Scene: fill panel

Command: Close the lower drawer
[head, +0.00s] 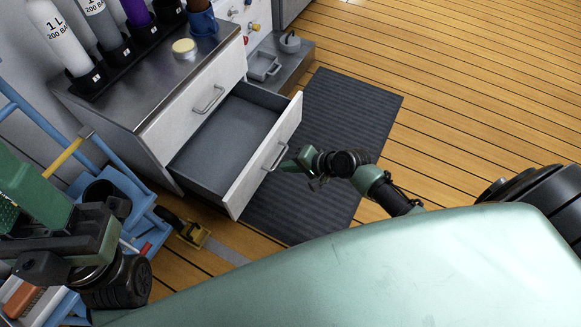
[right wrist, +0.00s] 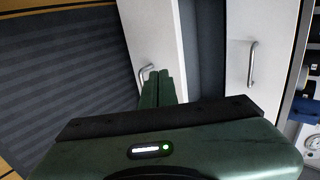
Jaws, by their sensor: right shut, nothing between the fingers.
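The lower drawer (head: 228,142) of the metal-topped cabinet is pulled well out and looks empty. Its white front carries a bar handle (head: 276,157), which also shows in the right wrist view (right wrist: 147,73). The upper drawer (head: 195,100) above it is closed. My right gripper (head: 284,165) is shut and empty, right at the outer face of the lower drawer front by the handle. In the right wrist view its fingertips (right wrist: 157,78) overlap the handle's end; I cannot tell whether they touch. My left gripper (head: 60,240) is at the lower left, its fingers not clear.
Gas bottles (head: 60,40) stand in a rack on the cabinet top. A blue cart (head: 125,190) with tools is left of the cabinet. A dark ribbed mat (head: 345,115) lies on the wooden floor beside the drawer. The floor at upper right (head: 480,80) is clear.

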